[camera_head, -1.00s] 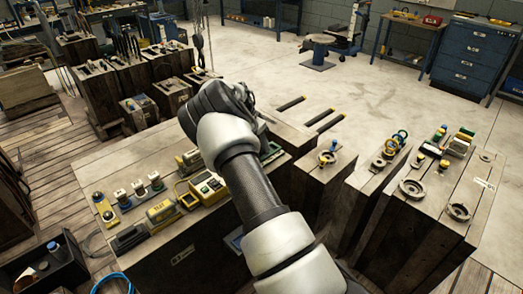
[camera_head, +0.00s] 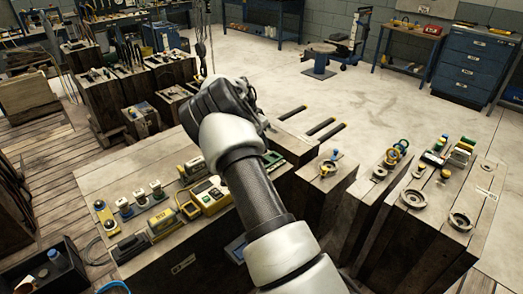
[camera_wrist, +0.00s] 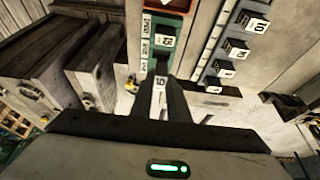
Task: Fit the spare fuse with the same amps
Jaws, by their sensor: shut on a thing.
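In the wrist view my gripper (camera_wrist: 162,76) is shut on a small dark fuse (camera_wrist: 158,88) with a white label; the marking looks like 10 but is too small to be sure. The held fuse is close to a green holder strip (camera_wrist: 147,52) that bears labels and another dark fuse (camera_wrist: 165,36). I cannot tell whether the held fuse touches the strip. To the right, a grey rail (camera_wrist: 209,50) carries several black fuses (camera_wrist: 235,48) with white number labels. In the head view my arm hides the fingertips and the held fuse.
Separate wooden blocks with rings (camera_head: 414,198) stand to the right. A dark open box (camera_head: 42,284) is at lower left.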

